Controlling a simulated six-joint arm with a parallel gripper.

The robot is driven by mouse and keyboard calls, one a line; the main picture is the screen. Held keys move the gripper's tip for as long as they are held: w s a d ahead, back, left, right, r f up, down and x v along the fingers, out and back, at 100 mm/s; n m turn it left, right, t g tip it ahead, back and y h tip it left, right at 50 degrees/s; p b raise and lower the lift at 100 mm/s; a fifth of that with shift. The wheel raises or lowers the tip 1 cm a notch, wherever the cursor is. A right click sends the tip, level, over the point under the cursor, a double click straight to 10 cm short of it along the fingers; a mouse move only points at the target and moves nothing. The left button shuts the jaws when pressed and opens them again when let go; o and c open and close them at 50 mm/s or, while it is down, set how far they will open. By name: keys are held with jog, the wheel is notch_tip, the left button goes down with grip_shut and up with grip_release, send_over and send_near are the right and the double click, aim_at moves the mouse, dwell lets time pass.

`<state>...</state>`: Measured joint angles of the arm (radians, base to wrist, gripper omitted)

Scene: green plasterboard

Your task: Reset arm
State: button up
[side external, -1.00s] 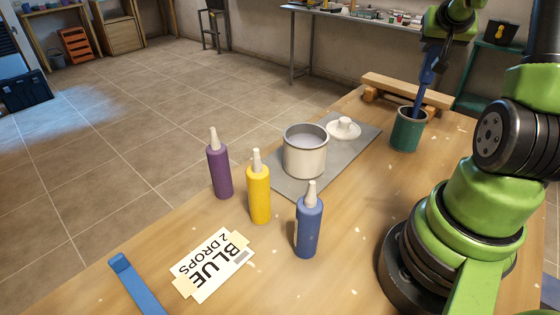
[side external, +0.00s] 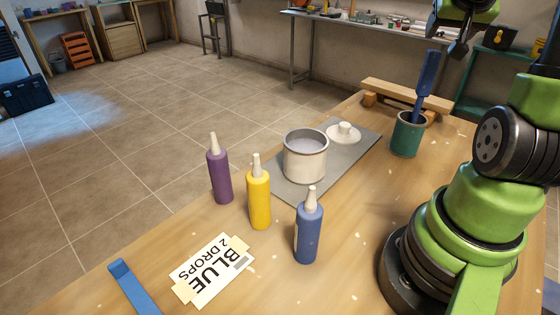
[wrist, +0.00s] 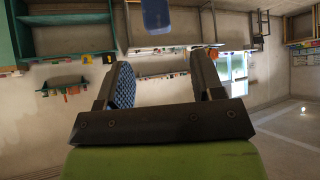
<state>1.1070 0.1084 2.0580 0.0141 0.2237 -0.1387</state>
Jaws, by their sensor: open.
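My gripper (side external: 458,48) is at the top right of the side external view, above and a little right of the green cup (side external: 407,135). It is open and empty, apart from the blue-handled tool (side external: 427,82) that stands in the cup. In the wrist view my gripper (wrist: 163,85) shows two spread fingers with nothing between them. A blue shape (wrist: 156,15), likely the tool's handle, shows beyond the fingers at the top.
A white pot (side external: 305,158) and its lid (side external: 344,132) sit on a grey mat (side external: 290,189). Purple (side external: 220,175), yellow (side external: 259,199) and blue (side external: 308,232) bottles stand upright nearby. A card (side external: 213,268) reads "BLUE 2 DROPS". A blue strip (side external: 134,287) lies front left. A wooden rest (side external: 405,96) is behind.

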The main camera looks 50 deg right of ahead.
jog(key=shift+v, duration=1.2)
jog(key=w+a+r+n+t+y, duration=0.1)
jog(key=w+a+n+t+y, duration=0.15)
jog(key=a, duration=0.65)
jog(key=w+a+r+n+t+y, duration=0.1)
jog(key=w+a+n+y, duration=0.15)
jog(key=a, duration=0.65)
jog(key=s+a+f+n+y, duration=0.1)
jog(key=s+a+y, duration=0.1)
jog(key=a, duration=0.5)
jog(key=s+a+f+n+y, duration=0.1)
jog(key=s+a+n+y, duration=0.1)
jog(key=a, duration=0.5)
jog(key=shift+s+a+y, duration=0.3)
jog(key=shift+s+y, duration=0.2)
jog(key=shift+s, duration=0.4)
